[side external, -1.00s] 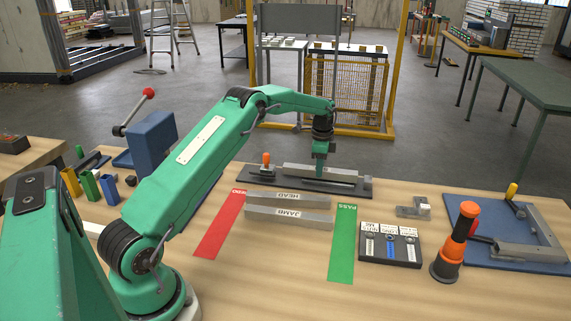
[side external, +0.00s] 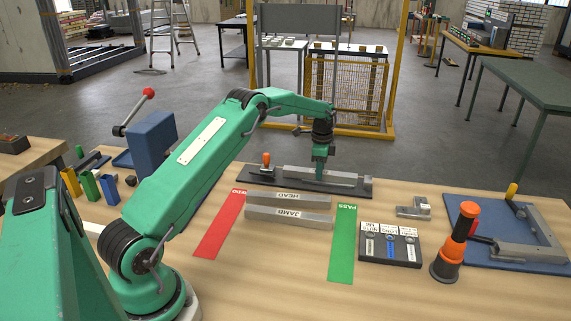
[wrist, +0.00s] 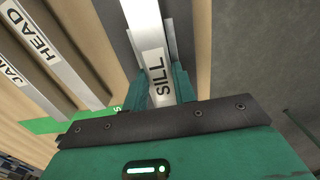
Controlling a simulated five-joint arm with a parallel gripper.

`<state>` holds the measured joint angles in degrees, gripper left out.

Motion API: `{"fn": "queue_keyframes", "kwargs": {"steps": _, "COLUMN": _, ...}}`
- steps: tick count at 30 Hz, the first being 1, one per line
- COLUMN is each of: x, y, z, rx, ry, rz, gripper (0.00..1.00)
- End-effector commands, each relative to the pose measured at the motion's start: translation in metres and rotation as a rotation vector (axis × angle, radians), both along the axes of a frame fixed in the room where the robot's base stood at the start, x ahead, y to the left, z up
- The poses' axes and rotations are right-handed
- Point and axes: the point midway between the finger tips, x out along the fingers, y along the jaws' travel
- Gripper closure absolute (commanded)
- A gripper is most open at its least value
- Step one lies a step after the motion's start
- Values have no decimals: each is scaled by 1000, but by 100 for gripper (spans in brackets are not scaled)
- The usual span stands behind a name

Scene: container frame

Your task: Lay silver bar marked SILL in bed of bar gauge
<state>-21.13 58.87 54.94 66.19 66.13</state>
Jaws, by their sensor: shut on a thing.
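The silver bar marked SILL (wrist: 156,65) is between the green fingers of my gripper (wrist: 163,88), and its label is readable in the wrist view. In the side view the bar (side external: 338,178) is at the bar gauge, a long black base (side external: 258,178) with an orange-handled clamp (side external: 266,160) at its left end. My gripper (side external: 319,178) is over the bar's middle, shut on it. The bar lies along the gauge, low at its bed. Whether it touches the bed's bottom cannot be told.
Bars marked HEAD (side external: 289,201) and JAMB (side external: 289,218) lie in front of the gauge, between a red strip (side external: 220,226) and a green PASS strip (side external: 341,246). A label block (side external: 391,264), an orange-black stand (side external: 455,243) and a blue fixture plate (side external: 473,226) are at right.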

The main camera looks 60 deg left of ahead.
Motion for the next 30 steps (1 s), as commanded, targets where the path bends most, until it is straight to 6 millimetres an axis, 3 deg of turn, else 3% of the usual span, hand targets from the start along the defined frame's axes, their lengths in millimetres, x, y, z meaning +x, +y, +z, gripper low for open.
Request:
{"fn": "queue_keyframes", "kwargs": {"steps": 21, "x": 0, "y": 0, "z": -7, "rx": 0, "ry": 0, "rz": 0, "gripper": 99}}
{"fn": "queue_keyframes", "kwargs": {"steps": 22, "x": 0, "y": 0, "z": -7, "rx": 0, "ry": 0, "rz": 0, "gripper": 69}}
{"fn": "queue_keyframes", "kwargs": {"steps": 25, "x": 0, "y": 0, "z": -8, "rx": 0, "ry": 0, "rz": 0, "gripper": 50}}
{"fn": "queue_keyframes", "kwargs": {"steps": 30, "x": 0, "y": 0, "z": -7, "rx": 0, "ry": 0, "rz": 0, "gripper": 48}}
